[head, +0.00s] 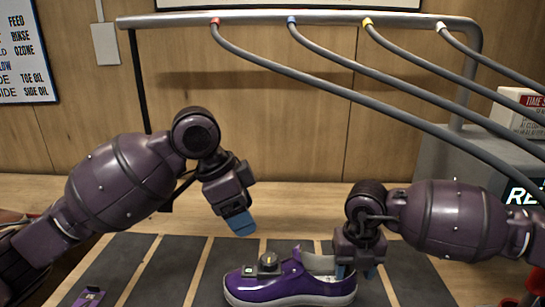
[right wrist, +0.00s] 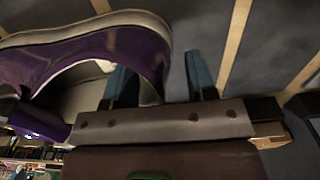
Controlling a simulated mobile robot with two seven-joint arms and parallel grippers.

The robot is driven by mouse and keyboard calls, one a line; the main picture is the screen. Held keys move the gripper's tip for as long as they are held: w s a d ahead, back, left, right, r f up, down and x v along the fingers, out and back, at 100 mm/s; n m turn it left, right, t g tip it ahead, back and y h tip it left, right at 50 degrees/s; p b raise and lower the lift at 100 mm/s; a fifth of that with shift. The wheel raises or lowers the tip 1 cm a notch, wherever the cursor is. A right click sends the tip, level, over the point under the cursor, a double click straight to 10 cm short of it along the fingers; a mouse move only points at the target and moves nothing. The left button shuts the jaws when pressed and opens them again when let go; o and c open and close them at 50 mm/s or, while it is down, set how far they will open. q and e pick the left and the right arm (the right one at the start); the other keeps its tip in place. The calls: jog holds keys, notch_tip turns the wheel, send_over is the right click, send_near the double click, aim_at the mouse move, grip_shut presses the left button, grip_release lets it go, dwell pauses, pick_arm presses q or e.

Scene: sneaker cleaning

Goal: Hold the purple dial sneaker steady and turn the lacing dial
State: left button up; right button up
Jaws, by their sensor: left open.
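The purple sneaker (head: 290,290) lies sole down on the dark slatted mat, toe to the left, with a pale sole. Its lacing dial (head: 268,262), dark with a small yellowish top, sits on the upper. My left gripper (head: 240,224), with blue fingertips, hangs open and empty above and left of the dial, apart from the shoe. My right gripper (head: 357,270) is at the heel. In the right wrist view its blue fingers (right wrist: 160,82) stand apart around the heel wall, one at the shoe opening, one outside. A gap shows between heel and outer finger.
A purple item with a label (head: 90,297) lies at the lower left. Grey hoses (head: 330,65) slope from a rail down to the right, above my right arm. Red parts (head: 510,300) stand at the lower right.

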notch_tip(320, 180, up, 12)
dwell(0.7)
